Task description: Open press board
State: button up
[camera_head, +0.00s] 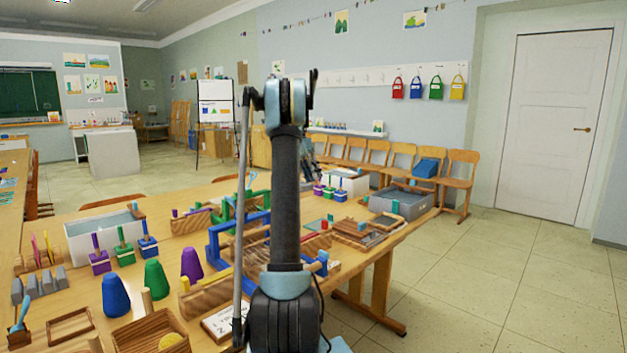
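I cannot tell for sure which thing is the press board. A low wooden board assembly (358,234) lies flat near the right edge of the table. Blue frames (222,240) with wooden slats stand left of it, partly behind my arm. My arm stands upright in the middle of the view and hides part of the table. A dark part that seems to be my gripper (309,158) shows just right of the arm, above the far part of the table. Its fingers are too small and too covered to tell whether they are open or shut.
The wooden table (60,212) is crowded. Blue (115,296), green (155,280) and purple (191,264) cones stand at front left. A grey bin (402,203) sits at the right end. Chairs (457,180) line the wall. The floor (500,275) on the right is clear.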

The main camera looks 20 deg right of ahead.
jog(key=shift+w+a+r, duration=0.25)
jog(key=shift+w, duration=0.35)
jog(key=shift+w+a+r, duration=0.2)
jog(key=shift+w+r, duration=0.05)
jog(key=shift+w, duration=0.4)
jog(key=shift+w+a+r, duration=0.25)
jog(key=shift+w, duration=0.35)
jog(key=v, duration=1.2)
jog(key=shift+f, duration=0.1)
